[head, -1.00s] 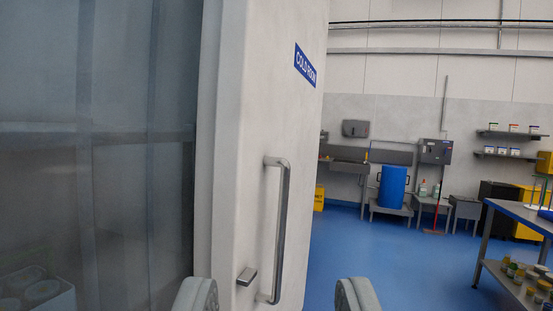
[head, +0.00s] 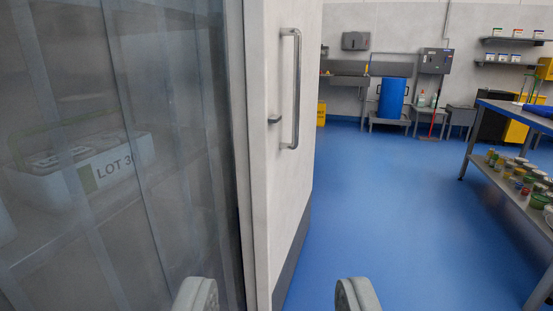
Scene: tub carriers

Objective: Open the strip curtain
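The strip curtain (head: 150,130) hangs at the left of the view as overlapping translucent strips. It covers its opening across the part I see. Through it a white tub carrier (head: 100,168) marked "LOT 30" or similar shows dimly on a shelf; the end of the label is unclear. My gripper (head: 270,298) shows at the bottom edge as two grey fingertips set well apart, with nothing between them. It is to the right of most of the curtain, in front of the white door's lower part in the picture, and appears apart from both.
The white door (head: 268,200) with a metal handle (head: 290,90) stands right of the curtain. Blue floor (head: 390,220) lies clear beyond it. A steel table (head: 515,115) with jars below is at right. A blue barrel (head: 392,98) stands at the back.

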